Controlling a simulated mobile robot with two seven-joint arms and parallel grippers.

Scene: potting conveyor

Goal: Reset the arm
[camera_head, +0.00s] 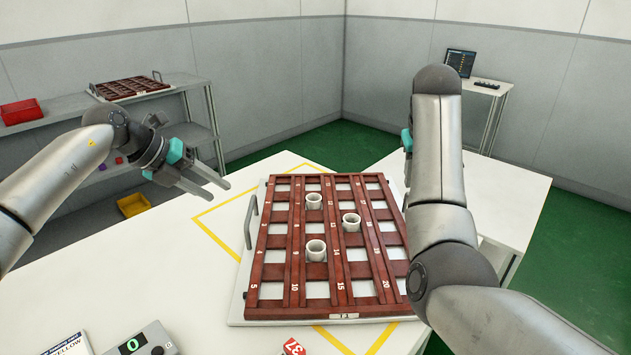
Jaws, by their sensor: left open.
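My left gripper (208,183) is open and empty. It hangs in the air over the white table, left of the brown slotted tray. My right arm (437,150) reaches up on the right of the tray; its gripper is hidden behind the arm. The brown tray (271,272) has numbered compartments and lies on a white board with a metal handle. A white cup (316,250) stands in the tray, with a second white cup (351,222) to its right and a third (313,201) farther back.
A grey shelf (60,105) at the left holds a red bin (21,111) and another brown tray (133,87). A yellow bin (133,205) sits lower. A grey device (143,342) with a green display is at the front left. A monitor (460,63) stands on a far table.

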